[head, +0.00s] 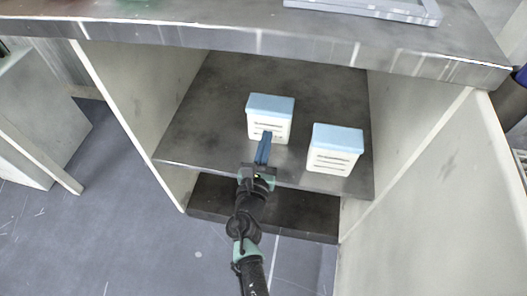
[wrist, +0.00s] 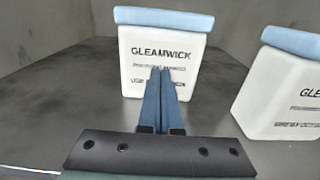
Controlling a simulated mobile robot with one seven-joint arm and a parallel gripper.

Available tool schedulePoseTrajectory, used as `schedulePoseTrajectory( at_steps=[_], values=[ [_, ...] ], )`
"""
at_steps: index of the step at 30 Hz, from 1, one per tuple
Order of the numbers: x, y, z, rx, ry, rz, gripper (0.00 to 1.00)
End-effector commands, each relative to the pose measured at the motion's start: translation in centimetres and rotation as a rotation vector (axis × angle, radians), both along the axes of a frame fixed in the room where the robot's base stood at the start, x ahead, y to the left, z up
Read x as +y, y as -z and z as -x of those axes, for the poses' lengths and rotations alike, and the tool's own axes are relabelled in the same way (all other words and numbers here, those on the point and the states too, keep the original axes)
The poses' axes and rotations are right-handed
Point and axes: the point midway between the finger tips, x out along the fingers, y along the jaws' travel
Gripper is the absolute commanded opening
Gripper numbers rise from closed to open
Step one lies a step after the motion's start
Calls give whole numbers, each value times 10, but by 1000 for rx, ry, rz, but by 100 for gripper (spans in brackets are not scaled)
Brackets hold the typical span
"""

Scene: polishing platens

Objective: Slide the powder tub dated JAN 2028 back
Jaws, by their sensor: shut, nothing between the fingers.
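Two white tubs with light blue lids stand upright on a dark grey shelf (head: 195,140). The left tub (head: 258,121) sits farther back than the right tub (head: 333,160), which is near the shelf's front edge. In the wrist view the left tub (wrist: 135,75) is straight ahead and reads GLEAMWICK; the right tub (wrist: 280,95) is partly cut off. No date is legible on either. My gripper (head: 266,138) is shut and empty, its blue fingertips (wrist: 161,72) at the left tub's front face, covering part of its lower print. I cannot tell whether they touch it.
A grey worktop (head: 210,25) overhangs the shelf, with a grey frame (head: 370,8) on top. Pale side panels (head: 130,100) close the bay on both sides. A lower shelf (head: 265,215) lies beneath. Bare shelf shows behind the tubs.

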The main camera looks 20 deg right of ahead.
Motion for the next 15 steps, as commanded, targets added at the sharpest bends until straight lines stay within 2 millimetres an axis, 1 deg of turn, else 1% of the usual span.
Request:
schedulePoseTrajectory(
  at_steps=[1,6,10,15],
  values=[
    [-9,3,-12,-6,4,0,0],
    [-30,4,-43,-5,3,0,0],
    [-42,3,-61,-3,2,-1,0],
    [-48,1,-70,-1,1,-1,0]
  ],
)
